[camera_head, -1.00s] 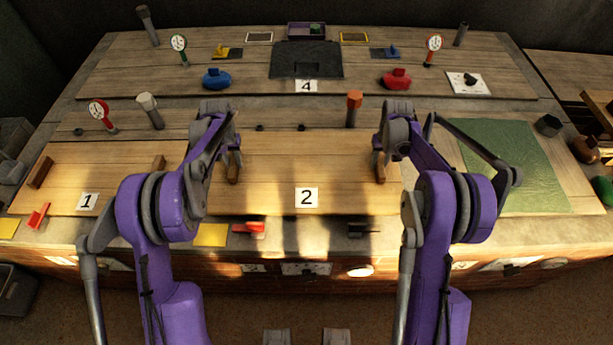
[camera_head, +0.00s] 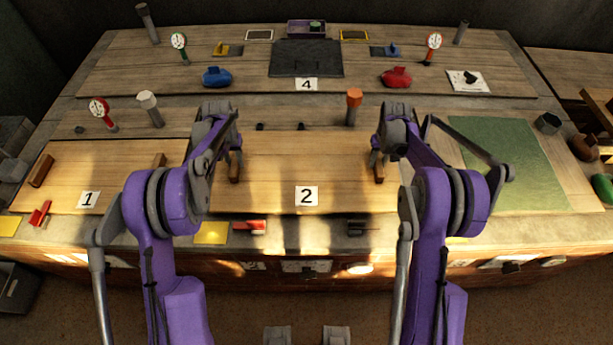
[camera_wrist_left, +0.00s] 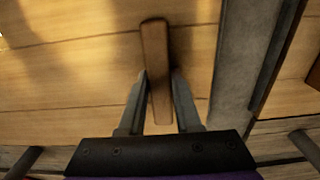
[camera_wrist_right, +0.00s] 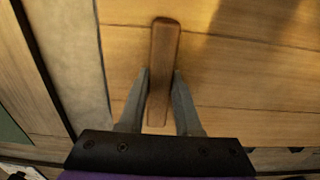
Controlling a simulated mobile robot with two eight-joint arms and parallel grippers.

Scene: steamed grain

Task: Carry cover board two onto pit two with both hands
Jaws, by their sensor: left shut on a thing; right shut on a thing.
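Cover board two (camera_head: 270,172) is a wide wooden plank panel with a white "2" label, lying flat at the front middle of the worktop. My left gripper (camera_head: 235,163) is shut on the wooden handle at its left end; that handle (camera_wrist_left: 156,60) stands between the fingers in the left wrist view. My right gripper (camera_head: 377,163) is shut on the right-end handle (camera_wrist_right: 163,60), shown in the right wrist view. The board looks level. I see no opening of pit two; the board hides that area. I cannot tell whether the board rests or hangs just above.
Board one (camera_head: 120,170), with a "1" label, lies to the left. A green sheet (camera_head: 510,160) lies on the right. A grey post (camera_head: 150,108) and an orange-topped post (camera_head: 353,107) stand behind the boards. A dark panel (camera_head: 306,60) lies further back.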

